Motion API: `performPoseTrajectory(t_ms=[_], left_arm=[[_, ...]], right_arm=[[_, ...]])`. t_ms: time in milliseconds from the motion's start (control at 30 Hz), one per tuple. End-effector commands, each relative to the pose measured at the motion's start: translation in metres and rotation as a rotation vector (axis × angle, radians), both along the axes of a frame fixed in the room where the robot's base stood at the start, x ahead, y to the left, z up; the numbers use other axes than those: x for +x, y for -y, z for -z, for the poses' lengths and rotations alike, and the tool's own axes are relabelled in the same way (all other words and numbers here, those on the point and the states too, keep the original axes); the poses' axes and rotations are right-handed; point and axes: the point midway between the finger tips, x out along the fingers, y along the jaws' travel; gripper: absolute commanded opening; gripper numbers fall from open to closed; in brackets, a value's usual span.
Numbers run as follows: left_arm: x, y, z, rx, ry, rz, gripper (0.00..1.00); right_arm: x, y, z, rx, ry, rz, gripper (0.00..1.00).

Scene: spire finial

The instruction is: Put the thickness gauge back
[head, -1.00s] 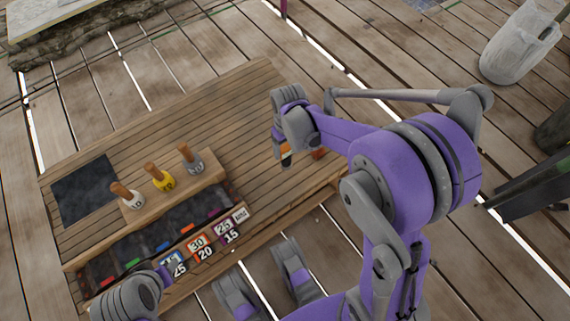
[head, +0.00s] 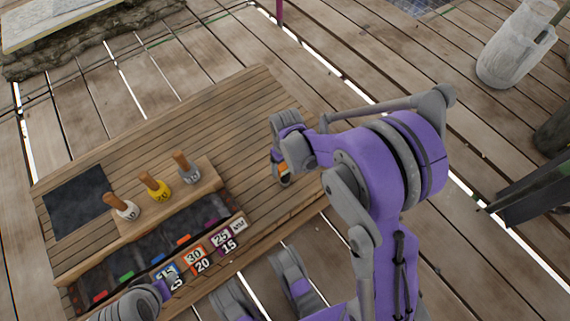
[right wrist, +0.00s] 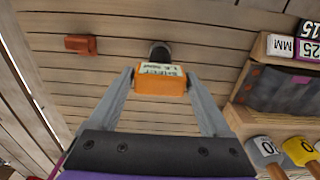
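The thickness gauge (right wrist: 160,82) is an orange block with a pale label and a dark round end. My right gripper (right wrist: 160,78) is shut on it, one finger on each side. In the head view the gauge (head: 284,169) hangs beneath the right gripper (head: 283,160), over the right part of the wooden bench (head: 225,120). Any gap to the bench top is hard to judge. A long tray (head: 140,262) with dark compartments and number labels lies along the bench's near edge. My left gripper is at the lower left, its fingertips not clearly visible.
Three wooden-handled tools, white (head: 126,211), yellow (head: 160,190) and grey (head: 188,174), stand in a wooden block behind the tray. A dark mat (head: 77,200) lies left. A reddish-brown block (right wrist: 80,44) lies on the bench. Bench planks between gauge and tools are clear.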

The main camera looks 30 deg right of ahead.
Motion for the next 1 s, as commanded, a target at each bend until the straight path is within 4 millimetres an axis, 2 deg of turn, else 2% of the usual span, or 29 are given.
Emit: performPoseTrajectory(t_ms=[33, 67, 100, 300, 433, 567, 800, 1000], left_arm=[[0.0, 0.0, 0.0, 0.0, 0.0, 0.0, 0.5], [0.0, 0.0, 0.0, 0.0, 0.0, 0.0, 0.5], [0.0, 0.0, 0.0, 0.0, 0.0, 0.0, 0.5], [0.0, 0.0, -0.001, 0.0, 0.0, 0.0, 0.5], [-0.001, 0.0, -0.005, 0.0, 0.001, 0.0, 0.5], [-0.002, 0.0, -0.013, 0.0, 0.002, 0.0, 0.5], [-0.005, 0.0, -0.032, 0.0, 0.007, 0.0, 0.5], [-0.006, 0.0, -0.041, 0.0, 0.01, 0.0, 0.5]], right_arm=[[0.0, 0.0, 0.0, 0.0, 0.0, 0.0, 0.93], [0.0, 0.0, 0.0, 0.0, 0.0, 0.0, 0.99], [0.0, 0.0, 0.0, 0.0, 0.0, 0.0, 1.0], [0.0, 0.0, -0.001, 0.0, 0.0, 0.0, 1.0], [0.0, 0.0, -0.01, 0.0, 0.0, 0.0, 1.0], [-0.001, 0.0, -0.033, 0.0, 0.001, 0.0, 1.0], [-0.002, 0.0, -0.087, 0.0, 0.001, 0.0, 1.0], [-0.003, 0.0, -0.116, 0.0, 0.001, 0.0, 1.0]])
